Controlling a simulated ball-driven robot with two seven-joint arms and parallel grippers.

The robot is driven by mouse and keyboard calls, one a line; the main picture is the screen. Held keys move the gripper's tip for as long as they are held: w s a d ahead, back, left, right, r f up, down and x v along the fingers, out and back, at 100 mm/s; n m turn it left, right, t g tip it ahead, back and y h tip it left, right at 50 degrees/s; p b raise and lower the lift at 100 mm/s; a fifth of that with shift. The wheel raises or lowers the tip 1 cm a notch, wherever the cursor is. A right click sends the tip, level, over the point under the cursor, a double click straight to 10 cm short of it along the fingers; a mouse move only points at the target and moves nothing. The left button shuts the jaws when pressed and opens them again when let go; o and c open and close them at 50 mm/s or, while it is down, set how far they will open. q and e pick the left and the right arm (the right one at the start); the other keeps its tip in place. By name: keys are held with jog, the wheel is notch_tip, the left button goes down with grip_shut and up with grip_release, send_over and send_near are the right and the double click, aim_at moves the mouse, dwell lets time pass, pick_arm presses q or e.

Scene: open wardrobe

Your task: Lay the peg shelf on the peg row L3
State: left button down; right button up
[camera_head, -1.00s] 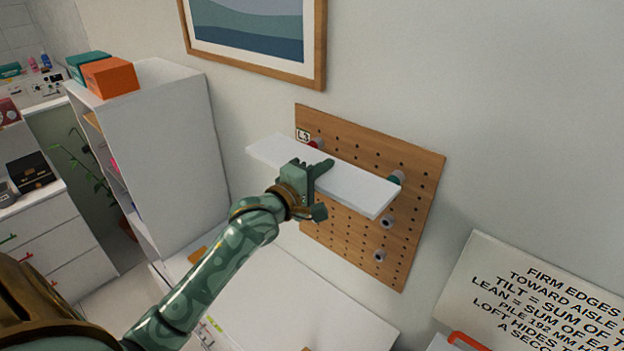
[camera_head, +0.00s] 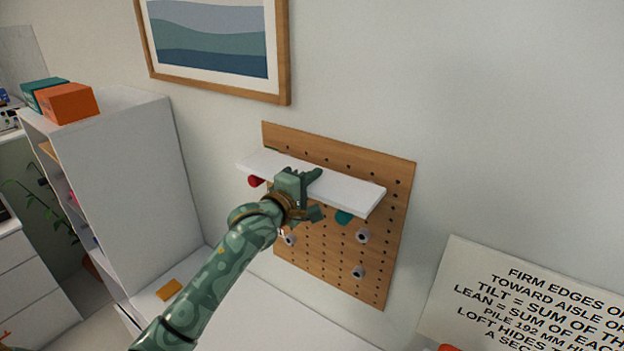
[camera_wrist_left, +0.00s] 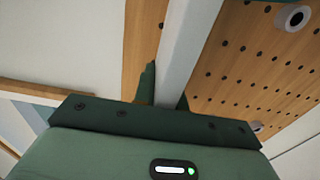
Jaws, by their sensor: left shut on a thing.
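The peg shelf (camera_head: 345,190) is a white board held in front of the wooden pegboard (camera_head: 385,265). My left gripper (camera_head: 303,190) is shut on its front edge, near the middle. The left wrist view shows the white shelf (camera_wrist_left: 185,50) running up between the fingers. A red peg (camera_head: 256,181) shows just under the shelf's left end, and a teal peg (camera_head: 344,217) shows under its right part. I cannot tell whether the shelf touches them. The L3 label is hidden now. My right gripper is not in view.
Lower grey pegs (camera_head: 362,236) stick out of the board. A white cabinet (camera_head: 125,170) with orange (camera_head: 68,103) and teal boxes on top stands at left. A framed picture (camera_head: 215,45) hangs above. A lettered sign (camera_head: 530,300) is at lower right.

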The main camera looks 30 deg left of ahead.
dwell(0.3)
pick_arm(q)
jog(key=shift+f+p, duration=0.25)
jog(key=shift+p, duration=0.15)
jog(key=c, duration=1.4)
grip_release()
jog(key=shift+o, duration=0.2)
jog(key=shift+f, duration=0.1)
